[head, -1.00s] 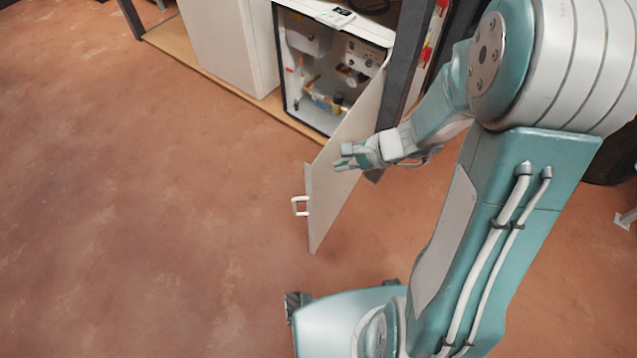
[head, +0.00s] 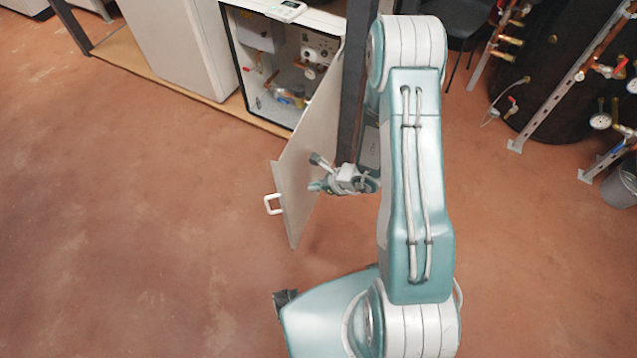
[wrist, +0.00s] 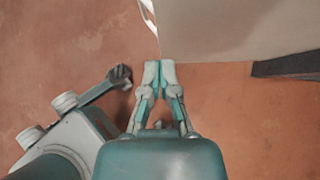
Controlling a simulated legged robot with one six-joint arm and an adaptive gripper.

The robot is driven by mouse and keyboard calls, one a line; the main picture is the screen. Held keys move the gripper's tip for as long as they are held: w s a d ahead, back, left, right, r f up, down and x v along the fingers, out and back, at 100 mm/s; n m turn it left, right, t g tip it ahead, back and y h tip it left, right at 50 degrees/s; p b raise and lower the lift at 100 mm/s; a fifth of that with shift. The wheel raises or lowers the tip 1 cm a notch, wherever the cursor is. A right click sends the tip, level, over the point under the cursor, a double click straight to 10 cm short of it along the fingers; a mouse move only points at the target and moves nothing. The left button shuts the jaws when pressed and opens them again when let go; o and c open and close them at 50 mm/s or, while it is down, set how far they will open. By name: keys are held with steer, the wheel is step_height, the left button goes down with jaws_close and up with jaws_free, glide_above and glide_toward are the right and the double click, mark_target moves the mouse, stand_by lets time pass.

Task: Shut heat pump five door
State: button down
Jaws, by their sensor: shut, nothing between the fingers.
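The heat pump (head: 262,88) is an open white cabinet with pipes and valves inside, at the top of the head view. Its white door (head: 296,185) stands swung wide open toward me, with a white handle (head: 272,204) on the far side of its free edge. My gripper (head: 314,187) is on the right side of the door, close to its outer face. In the wrist view my gripper (wrist: 159,66) has its fingertips together at the lower edge of the door panel (wrist: 230,28). I cannot tell whether they touch it.
A closed white cabinet (head: 172,45) stands left of the heat pump on a wooden base. A dark post (head: 352,95) rises right of the opening. Pipes, gauges and a dark tank (head: 560,65) stand at the right. The floor (head: 120,230) at left is clear.

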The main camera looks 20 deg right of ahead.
mark_target(284, 186)
steer(key=w+a+f, duration=0.1)
steer(key=a, duration=0.1)
steer(key=w+a+f, duration=0.1)
steer(key=a, duration=0.1)
steer(key=w+a+f, duration=0.1)
steer(key=w+a, duration=0.1)
steer(key=shift+w+f, duration=0.1)
steer(key=shift+f, duration=0.15)
steer(key=shift+w+a, duration=0.15)
steer(key=shift+w, duration=0.05)
